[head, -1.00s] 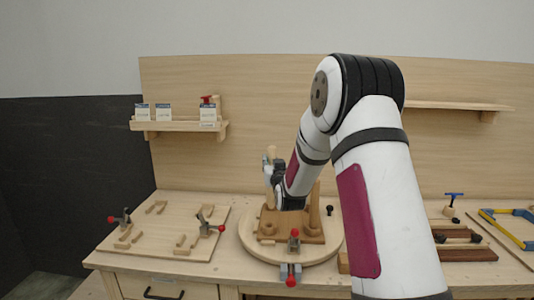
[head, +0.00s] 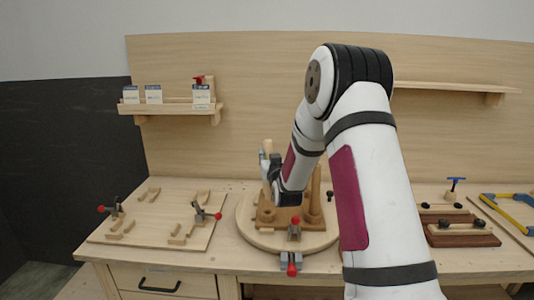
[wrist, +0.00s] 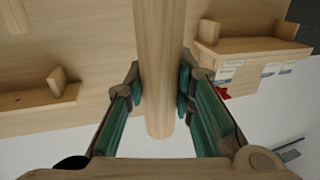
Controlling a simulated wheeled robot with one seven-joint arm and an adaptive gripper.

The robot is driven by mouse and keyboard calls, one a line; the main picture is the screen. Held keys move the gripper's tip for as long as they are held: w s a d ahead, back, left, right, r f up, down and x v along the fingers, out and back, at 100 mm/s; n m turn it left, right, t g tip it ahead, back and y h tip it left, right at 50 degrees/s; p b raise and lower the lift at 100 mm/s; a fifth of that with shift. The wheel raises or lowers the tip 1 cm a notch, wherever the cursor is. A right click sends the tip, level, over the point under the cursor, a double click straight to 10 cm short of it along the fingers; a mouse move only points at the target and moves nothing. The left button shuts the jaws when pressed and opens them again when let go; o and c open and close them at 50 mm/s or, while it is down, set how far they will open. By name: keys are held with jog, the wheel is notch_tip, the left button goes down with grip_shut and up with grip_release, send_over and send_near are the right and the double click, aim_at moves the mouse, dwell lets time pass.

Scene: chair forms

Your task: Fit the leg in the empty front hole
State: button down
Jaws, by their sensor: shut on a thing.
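My gripper (wrist: 160,97) is shut on a round, pale wooden leg (wrist: 160,40), which runs between its two fingers in the wrist view. In the head view the leg's upper end (head: 267,147) shows above my gripper, which is partly hidden by my arm. The brown wooden seat (head: 306,222) lies on a round pale turntable (head: 255,240) on the bench. Another leg (head: 316,190) stands upright at the seat's right side. My gripper is over the seat's left part. The empty front hole and the held leg's lower end cannot be made out clearly.
A red-handled clamp (head: 294,228) is at the turntable's front edge. A board (head: 150,222) with clamps and small blocks lies to the left. A brown wooden tool (head: 460,236) and a yellow-blue frame (head: 512,222) lie to the right. A shelf (head: 170,109) holds small boxes.

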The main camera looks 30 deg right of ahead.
jog(key=shift+f, duration=0.1)
dwell(0.3)
jog(key=shift+w+f+b, duration=0.1)
jog(key=shift+f+b, duration=0.25)
jog(key=shift+b, duration=0.3)
jog(key=shift+f+b, duration=0.9)
jog(key=shift+f, duration=2.15)
jog(key=c, duration=1.3)
grip_release()
jog(key=shift+s, duration=0.25)
